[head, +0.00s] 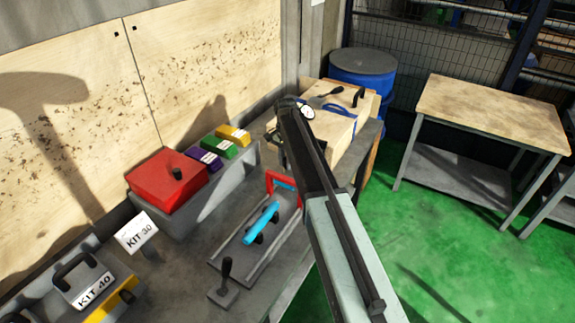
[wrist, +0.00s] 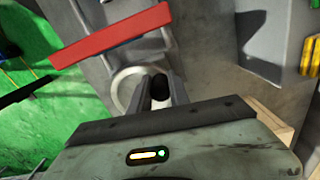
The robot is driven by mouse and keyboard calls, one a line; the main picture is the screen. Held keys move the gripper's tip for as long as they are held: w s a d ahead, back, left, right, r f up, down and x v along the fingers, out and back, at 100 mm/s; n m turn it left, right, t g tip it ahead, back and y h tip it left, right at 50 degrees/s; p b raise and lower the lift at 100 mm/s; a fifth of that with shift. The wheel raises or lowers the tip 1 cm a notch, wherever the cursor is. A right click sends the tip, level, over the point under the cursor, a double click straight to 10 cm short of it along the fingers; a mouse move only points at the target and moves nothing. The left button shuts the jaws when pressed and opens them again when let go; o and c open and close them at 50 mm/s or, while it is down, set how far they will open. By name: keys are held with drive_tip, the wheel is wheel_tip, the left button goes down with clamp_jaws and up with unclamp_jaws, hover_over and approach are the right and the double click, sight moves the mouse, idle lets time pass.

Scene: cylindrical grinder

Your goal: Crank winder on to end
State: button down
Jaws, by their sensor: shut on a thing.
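In the wrist view my gripper (wrist: 159,90) is shut on a small black knob (wrist: 158,84), with one finger on each side of it. A pale grey round disc (wrist: 122,88), which looks like the winder's wheel, lies just behind the fingers and to their left. My fingers and gripper body cover part of it. In the head view my arm runs from the lower right up to the far end of the bench, and it hides the gripper tips, the knob and the disc.
A red bar (wrist: 110,34) crosses above the disc in the wrist view. In the head view, a red frame (head: 284,180) and blue bar (head: 262,222) stand left of my arm. A red box (head: 168,180) is further left. Green floor (head: 450,240) is open at right.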

drive_tip(key=m, duration=0.1)
drive_tip(key=w+m, duration=0.1)
drive_tip(key=m, duration=0.1)
drive_tip(key=shift+w+d, duration=0.25)
drive_tip(key=shift+w+d+m, duration=0.15)
drive_tip(key=shift+w+m, duration=0.1)
drive_tip(key=shift+m, duration=0.45)
drive_tip(key=shift+w+d+m, duration=0.1)
drive_tip(key=shift+w+m, duration=0.1)
drive_tip(key=shift+m, duration=0.5)
drive_tip(key=c, duration=1.2)
unclamp_jaws()
drive_tip(key=shift+c, duration=0.2)
drive_tip(key=shift+r, duration=0.1)
wheel_tip(320, 180, up, 8)
drive_tip(key=p, duration=0.7)
drive_tip(key=shift+p, duration=0.4)
